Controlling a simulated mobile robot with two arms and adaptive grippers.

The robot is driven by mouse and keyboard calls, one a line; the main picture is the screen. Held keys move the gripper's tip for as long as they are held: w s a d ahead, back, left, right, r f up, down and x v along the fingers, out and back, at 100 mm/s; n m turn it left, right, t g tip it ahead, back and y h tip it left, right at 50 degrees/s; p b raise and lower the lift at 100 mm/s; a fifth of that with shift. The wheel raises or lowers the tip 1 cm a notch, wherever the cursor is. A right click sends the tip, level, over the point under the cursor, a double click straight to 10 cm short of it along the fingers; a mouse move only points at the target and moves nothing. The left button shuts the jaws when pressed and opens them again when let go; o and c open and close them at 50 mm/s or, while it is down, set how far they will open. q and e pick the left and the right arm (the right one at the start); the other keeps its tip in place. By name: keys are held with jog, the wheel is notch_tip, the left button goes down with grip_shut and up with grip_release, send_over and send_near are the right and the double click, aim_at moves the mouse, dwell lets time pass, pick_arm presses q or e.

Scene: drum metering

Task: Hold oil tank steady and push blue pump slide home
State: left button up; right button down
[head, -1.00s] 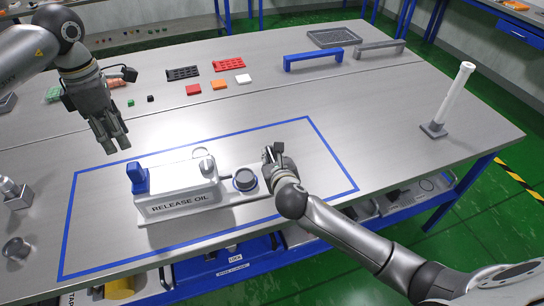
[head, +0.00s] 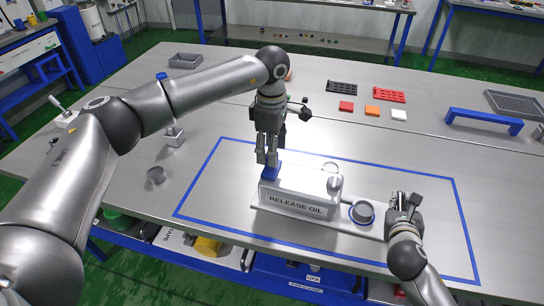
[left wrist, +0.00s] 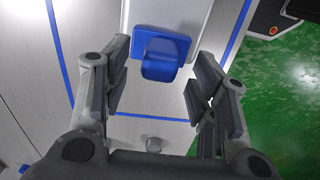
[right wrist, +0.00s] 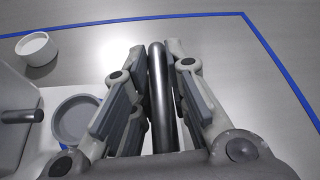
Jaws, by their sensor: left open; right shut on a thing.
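The white oil tank (head: 302,188), marked RELEASE OIL, sits on a pale base plate inside the blue-taped rectangle. The blue pump slide (head: 271,172) stands at the tank's left end; it also shows in the left wrist view (left wrist: 160,55). My left gripper (head: 267,160) is open just above the slide, its fingers apart on either side in the left wrist view (left wrist: 158,85). My right gripper (head: 404,203) is at the base plate's right end, shut on a dark upright bar (right wrist: 158,90). The bar's lower end is hidden by the gripper.
A round grey cup (head: 362,212) sits on the plate between tank and right gripper. A metal block (head: 174,137) and small grey cylinder (head: 156,175) stand left of the tape. Red (head: 346,106), orange (head: 372,110) and white (head: 399,115) blocks lie behind.

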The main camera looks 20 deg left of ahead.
pick_arm(q)
jog(key=shift+f, duration=1.65)
jog(key=shift+d, duration=0.1)
grip_shut()
